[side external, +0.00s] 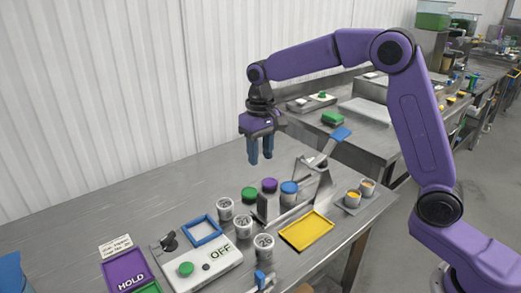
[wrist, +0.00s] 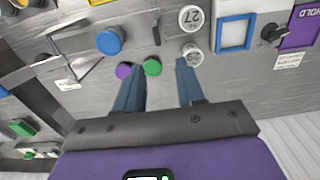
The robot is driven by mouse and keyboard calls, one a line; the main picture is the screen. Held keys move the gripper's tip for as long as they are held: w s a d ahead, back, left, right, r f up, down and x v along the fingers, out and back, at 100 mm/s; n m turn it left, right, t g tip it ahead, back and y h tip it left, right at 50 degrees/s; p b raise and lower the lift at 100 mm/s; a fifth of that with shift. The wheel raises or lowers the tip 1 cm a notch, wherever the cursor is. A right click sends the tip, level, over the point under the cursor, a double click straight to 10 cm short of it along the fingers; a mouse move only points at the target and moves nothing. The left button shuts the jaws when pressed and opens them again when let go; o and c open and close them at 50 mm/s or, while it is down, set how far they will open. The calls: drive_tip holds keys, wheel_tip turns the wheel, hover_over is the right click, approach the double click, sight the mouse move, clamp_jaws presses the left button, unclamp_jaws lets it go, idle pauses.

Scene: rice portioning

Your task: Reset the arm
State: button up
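My gripper (side external: 261,158) hangs in the air above the back of the steel table, fingers pointing down, well clear of the cups and lids. In the wrist view its two blue fingers (wrist: 158,66) stand apart with nothing between them. Below it, green (side external: 249,194), purple (side external: 269,185) and blue (side external: 289,187) round tops stand by a metal holder with a tilted, blue-ended lever (side external: 340,134). My arm is raised and bent at the elbow.
Several numbered white cups (side external: 243,226) stand beside a yellow tray (side external: 306,230). Left are a white box reading OFF (side external: 219,254), a blue frame (side external: 201,230) and a purple HOLD plate (side external: 125,270). The table's back left is clear before the wall.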

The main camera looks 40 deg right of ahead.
drive_tip(key=shift+r, duration=0.25)
drive_tip(key=s+a+n, duration=0.2)
drive_tip(key=s+n, duration=0.4)
drive_tip(key=s, duration=1.1)
drive_tip(key=s+d+f+n, duration=0.1)
drive_tip(key=s+d+n, duration=0.2)
drive_tip(key=s, duration=0.6)
drive_tip(key=s+d+f+n, duration=0.2)
drive_tip(key=s+d+n, duration=0.1)
drive_tip(key=s, duration=0.6)
drive_tip(key=shift+d+n, duration=0.3)
drive_tip(key=shift+d, duration=0.6)
